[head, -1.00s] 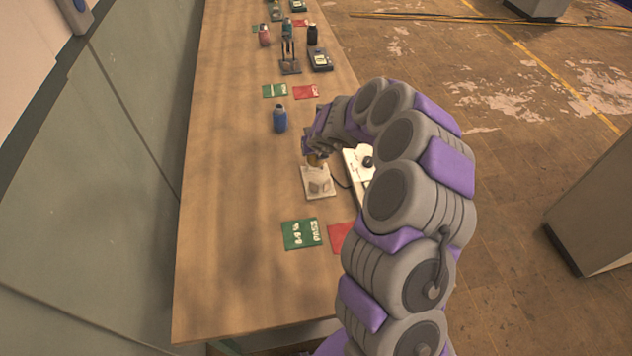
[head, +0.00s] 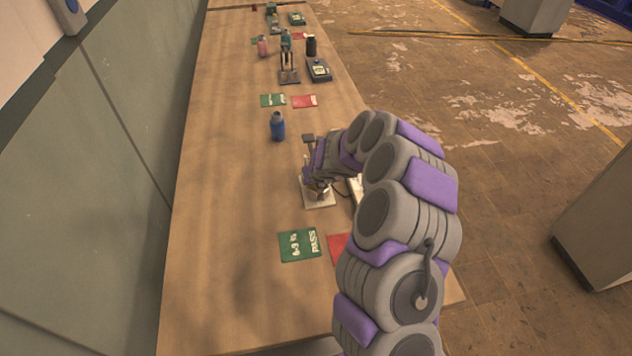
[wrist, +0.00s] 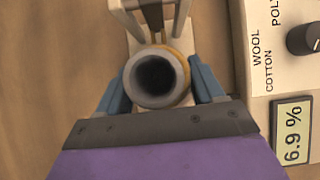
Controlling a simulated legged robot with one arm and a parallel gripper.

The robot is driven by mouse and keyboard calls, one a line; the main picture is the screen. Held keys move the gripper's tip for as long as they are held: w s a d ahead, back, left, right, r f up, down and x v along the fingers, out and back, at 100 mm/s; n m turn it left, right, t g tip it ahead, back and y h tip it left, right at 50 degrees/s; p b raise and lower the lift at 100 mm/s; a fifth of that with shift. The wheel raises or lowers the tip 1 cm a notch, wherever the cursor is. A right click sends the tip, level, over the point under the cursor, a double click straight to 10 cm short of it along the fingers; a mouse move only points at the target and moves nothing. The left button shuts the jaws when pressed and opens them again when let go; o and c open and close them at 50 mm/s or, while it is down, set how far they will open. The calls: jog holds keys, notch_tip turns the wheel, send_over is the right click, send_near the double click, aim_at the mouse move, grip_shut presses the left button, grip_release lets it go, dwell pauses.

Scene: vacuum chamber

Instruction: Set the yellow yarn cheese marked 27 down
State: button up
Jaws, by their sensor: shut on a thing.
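The yellow yarn cheese (wrist: 184,57) is between the blue fingers of my gripper (wrist: 158,82) in the wrist view, with the grey rim of its hollow core facing the camera. My gripper is shut on it. In the head view my gripper (head: 320,188) is low over a small pale stand (head: 320,204) on the bench, and mostly hides the cheese. The mark 27 does not show. I cannot tell whether the cheese touches the stand.
A white meter (wrist: 268,85) reading 6.9 % lies right of the cheese. On the bench (head: 225,220) are a green PASS card (head: 300,245), a red card (head: 338,246) partly behind my arm, and a blue bottle (head: 277,127). Bare wood lies to the left.

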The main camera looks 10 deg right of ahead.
jog(key=shift+d, duration=0.4)
jog(key=o, duration=1.3)
jog(key=shift+a, duration=0.4)
